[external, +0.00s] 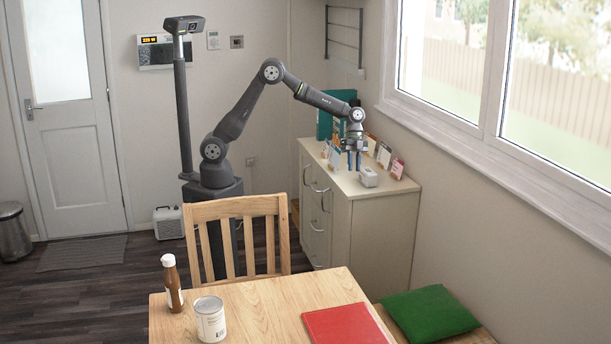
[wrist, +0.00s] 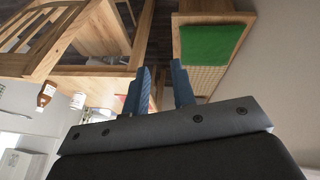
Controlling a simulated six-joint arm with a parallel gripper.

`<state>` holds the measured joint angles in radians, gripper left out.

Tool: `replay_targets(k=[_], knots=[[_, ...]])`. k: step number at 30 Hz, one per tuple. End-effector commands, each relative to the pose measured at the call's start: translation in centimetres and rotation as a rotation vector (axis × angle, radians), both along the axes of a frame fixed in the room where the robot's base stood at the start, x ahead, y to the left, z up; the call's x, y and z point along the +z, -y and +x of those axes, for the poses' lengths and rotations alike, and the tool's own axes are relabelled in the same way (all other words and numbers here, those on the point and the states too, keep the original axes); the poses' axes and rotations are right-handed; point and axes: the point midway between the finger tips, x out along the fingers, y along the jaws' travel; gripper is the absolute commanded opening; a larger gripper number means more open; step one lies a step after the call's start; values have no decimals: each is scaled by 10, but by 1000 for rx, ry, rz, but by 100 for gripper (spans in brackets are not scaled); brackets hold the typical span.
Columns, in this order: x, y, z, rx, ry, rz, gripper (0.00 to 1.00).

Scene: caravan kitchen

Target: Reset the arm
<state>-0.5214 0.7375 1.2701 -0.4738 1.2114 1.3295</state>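My gripper (external: 354,166) hangs over the top of the cream cabinet (external: 375,230) in the external view, with its blue fingers pointing down. In the wrist view my gripper (wrist: 160,80) shows its two blue fingers apart, with nothing between them. My arm reaches out to the right from its dark column, bent at the elbow, with the forearm sloping down to the wrist.
A small white box (external: 368,177), cards (external: 384,155) and a pink item (external: 397,168) stand close to my gripper. A teal folder (external: 335,115) stands behind. The window (external: 480,70) is right. The table (external: 265,310) and chair (external: 240,230) are in front.

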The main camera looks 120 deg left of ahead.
Motion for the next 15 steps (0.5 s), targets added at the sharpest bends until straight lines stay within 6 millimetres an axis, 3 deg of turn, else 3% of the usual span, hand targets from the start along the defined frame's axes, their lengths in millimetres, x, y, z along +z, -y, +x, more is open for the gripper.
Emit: replay_targets(k=[15], knots=[[-8, 97, 42, 16, 0, 0, 24]])
